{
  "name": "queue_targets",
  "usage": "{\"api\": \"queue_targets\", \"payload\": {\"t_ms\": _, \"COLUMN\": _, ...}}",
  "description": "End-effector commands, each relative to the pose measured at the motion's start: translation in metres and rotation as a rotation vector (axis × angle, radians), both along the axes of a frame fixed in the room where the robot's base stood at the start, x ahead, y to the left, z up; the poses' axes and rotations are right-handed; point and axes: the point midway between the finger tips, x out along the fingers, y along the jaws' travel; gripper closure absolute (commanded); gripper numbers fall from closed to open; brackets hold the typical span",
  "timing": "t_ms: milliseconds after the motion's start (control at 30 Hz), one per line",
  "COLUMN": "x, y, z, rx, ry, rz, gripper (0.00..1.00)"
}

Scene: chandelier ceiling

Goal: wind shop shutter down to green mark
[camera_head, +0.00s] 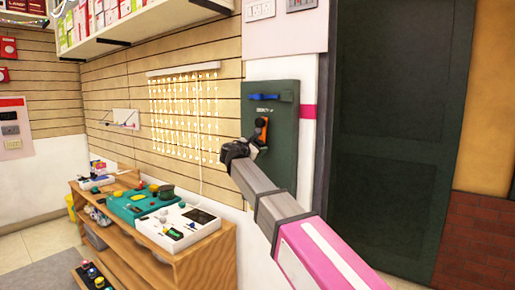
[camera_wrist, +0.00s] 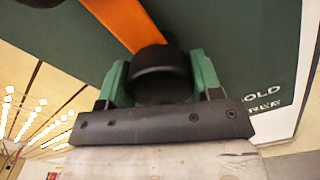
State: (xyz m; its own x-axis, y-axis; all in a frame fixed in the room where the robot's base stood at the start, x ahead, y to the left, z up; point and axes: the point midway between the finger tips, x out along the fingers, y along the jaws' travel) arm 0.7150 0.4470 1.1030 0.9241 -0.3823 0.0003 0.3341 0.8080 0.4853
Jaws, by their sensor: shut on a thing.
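A dark green panel (camera_head: 284,152) is fixed to the wall, with white lettering and a blue part (camera_head: 271,98) near its top. An orange crank arm (camera_head: 263,126) is mounted on it; the wrist view shows the orange arm (camera_wrist: 135,22) running to a black round knob (camera_wrist: 160,72). My gripper (camera_head: 238,152) is at the panel's lower left, its two green fingers (camera_wrist: 160,82) on either side of the knob and shut on it. My gripper hides part of the crank in the head view. I cannot make out a green mark or tell which part is the shutter.
A wooden shelf unit (camera_head: 205,262) with coloured devices stands at the lower left. A lit string-light grid (camera_head: 184,108) hangs on the slatted wall. A white shelf (camera_head: 150,22) with boxes is above. A large dark green door (camera_head: 388,130) is to the right.

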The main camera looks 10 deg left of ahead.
Motion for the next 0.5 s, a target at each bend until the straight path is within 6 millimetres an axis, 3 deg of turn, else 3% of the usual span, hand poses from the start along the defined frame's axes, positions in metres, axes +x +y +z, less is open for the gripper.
{"api": "queue_targets", "payload": {"t_ms": 500, "x": -0.0008, "y": -0.0012, "z": -0.0014, "rx": 0.427, "ry": -0.175, "rz": 0.000, "gripper": 0.84}}
